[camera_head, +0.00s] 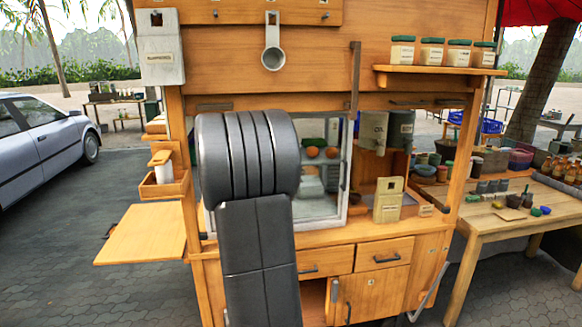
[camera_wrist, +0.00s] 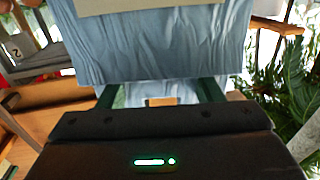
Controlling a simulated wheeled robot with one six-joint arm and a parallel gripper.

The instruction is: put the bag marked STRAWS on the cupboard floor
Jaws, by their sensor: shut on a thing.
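In the wrist view, my gripper (camera_wrist: 158,90) is shut on a light blue, creased, bag-like thing (camera_wrist: 165,45). A pale panel (camera_wrist: 140,4) crosses its top edge at the picture border; no marking can be read, so I cannot tell whether it says STRAWS. In the head view my own arm hides the gripper and the held thing. The wooden cart's lower cupboard shows a dark opening (camera_head: 313,300) beside a wooden door (camera_head: 370,294). Most of the cupboard floor is hidden behind my arm.
Drawers (camera_head: 384,254) sit above the cupboard. A tan, notched packet (camera_head: 388,203) stands on the counter. A pale packet (camera_head: 160,58) hangs at upper left. A fold-out shelf (camera_head: 143,234) juts left. A loaded table (camera_head: 535,215) stands right. Paving at lower left is clear.

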